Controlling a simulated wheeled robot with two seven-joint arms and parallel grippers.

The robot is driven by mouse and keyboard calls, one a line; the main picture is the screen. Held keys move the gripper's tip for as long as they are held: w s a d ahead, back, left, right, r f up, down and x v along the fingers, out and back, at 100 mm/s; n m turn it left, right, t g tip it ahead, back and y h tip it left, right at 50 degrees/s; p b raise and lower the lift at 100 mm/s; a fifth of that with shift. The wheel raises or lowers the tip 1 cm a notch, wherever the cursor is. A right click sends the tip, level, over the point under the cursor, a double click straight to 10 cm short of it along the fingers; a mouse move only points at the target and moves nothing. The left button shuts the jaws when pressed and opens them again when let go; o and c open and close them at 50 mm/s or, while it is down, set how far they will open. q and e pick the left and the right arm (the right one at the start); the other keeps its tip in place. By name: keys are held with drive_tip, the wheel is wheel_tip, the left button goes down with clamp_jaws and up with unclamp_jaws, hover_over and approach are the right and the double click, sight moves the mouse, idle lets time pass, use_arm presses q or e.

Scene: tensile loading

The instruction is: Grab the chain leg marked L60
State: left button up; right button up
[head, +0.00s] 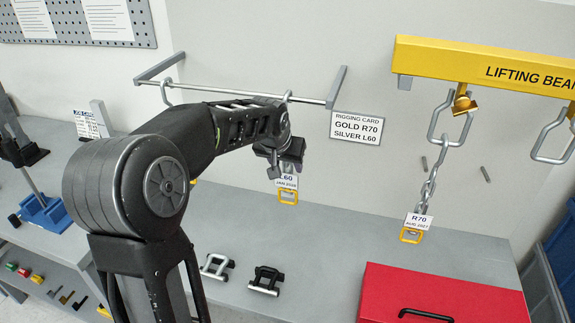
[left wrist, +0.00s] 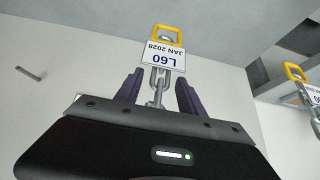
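The chain leg marked L60 hangs from the wall rail (head: 235,92). Its white tag (head: 287,181) reads L60, JAN 2028, with a yellow end link (head: 288,198) below. The left wrist view shows the L60 tag (left wrist: 165,60) upside down and grey chain links (left wrist: 157,88). My left gripper (head: 288,160) is at the chain above the tag. In the left wrist view its two purple fingers (left wrist: 158,95) stand apart, one on each side of the chain, with visible gaps. The upper chain is hidden by my gripper and arm in the head view. My right gripper is not in view.
A second tagged chain (left wrist: 296,73) hangs at the right in the left wrist view. A chain tagged R70 (head: 418,222) hangs from the yellow lifting beam (head: 430,60). A rigging card (head: 356,128) is on the wall. A red box (head: 440,290) and two shackles (head: 217,267) sit below.

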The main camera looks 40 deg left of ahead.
use_arm(q)
clamp_jaws()
idle(0.4)
idle(0.7)
drive_tip(key=shift+w+r, duration=0.1)
